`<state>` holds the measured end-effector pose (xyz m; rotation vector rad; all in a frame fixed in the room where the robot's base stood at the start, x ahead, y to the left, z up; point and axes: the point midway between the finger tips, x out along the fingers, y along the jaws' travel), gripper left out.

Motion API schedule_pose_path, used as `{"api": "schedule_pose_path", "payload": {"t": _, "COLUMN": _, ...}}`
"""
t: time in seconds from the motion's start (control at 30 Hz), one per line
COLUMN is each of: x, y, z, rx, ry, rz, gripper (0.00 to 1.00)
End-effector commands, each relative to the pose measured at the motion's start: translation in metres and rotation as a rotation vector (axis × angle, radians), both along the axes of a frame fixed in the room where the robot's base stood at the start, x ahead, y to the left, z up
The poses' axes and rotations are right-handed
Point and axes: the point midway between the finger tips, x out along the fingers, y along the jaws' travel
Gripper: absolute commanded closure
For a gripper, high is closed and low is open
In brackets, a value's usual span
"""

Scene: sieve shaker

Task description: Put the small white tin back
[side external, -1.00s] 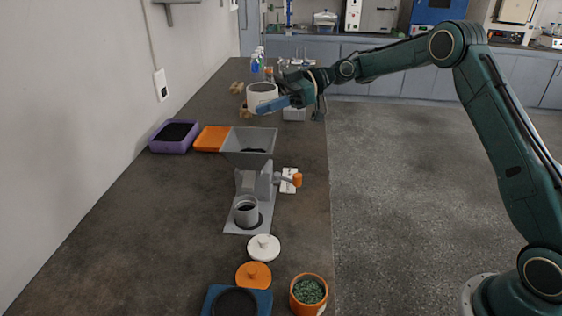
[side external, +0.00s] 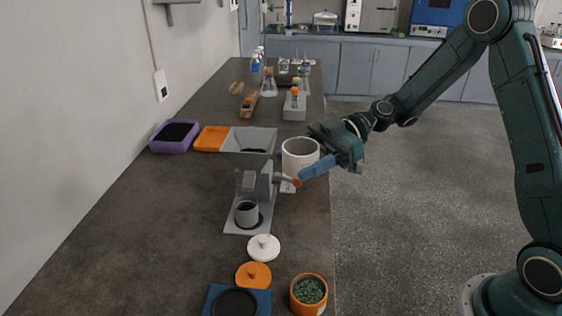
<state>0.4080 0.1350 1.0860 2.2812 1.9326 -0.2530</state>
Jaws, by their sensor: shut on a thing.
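The small white tin (side external: 297,157) is held upright and looks open at the top, with no lid on it. My gripper (side external: 318,168) is shut on the tin from the right, its blue fingers against the tin's side. The tin is beside the grey grinder-like device (side external: 254,187), near the table's right edge. It hides part of a small white item behind it. A white lid with a knob (side external: 264,248) lies on the table in front of the device.
An orange lid (side external: 253,275), a dark blue tray (side external: 211,298) and an orange tin of green grains (side external: 308,292) are at the front. The table's left middle is clear.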

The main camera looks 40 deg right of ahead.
Motion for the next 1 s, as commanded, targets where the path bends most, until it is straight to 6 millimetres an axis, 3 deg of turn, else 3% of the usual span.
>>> {"api": "schedule_pose_path", "payload": {"t": 0.2, "x": -0.037, "y": 0.01, "z": -0.002, "rx": 0.012, "ry": 0.001, "rz": 0.026, "gripper": 0.66}}
{"api": "schedule_pose_path", "payload": {"t": 0.4, "x": -0.055, "y": 0.015, "z": -0.003, "rx": 0.019, "ry": -0.004, "rz": 0.039, "gripper": 0.66}}
{"api": "schedule_pose_path", "payload": {"t": 0.77, "x": -0.058, "y": 0.016, "z": -0.006, "rx": 0.021, "ry": -0.003, "rz": 0.042, "gripper": 0.66}}
{"api": "schedule_pose_path", "payload": {"t": 1.0, "x": -0.058, "y": 0.016, "z": -0.03, "rx": 0.021, "ry": 0.001, "rz": 0.042, "gripper": 0.66}}
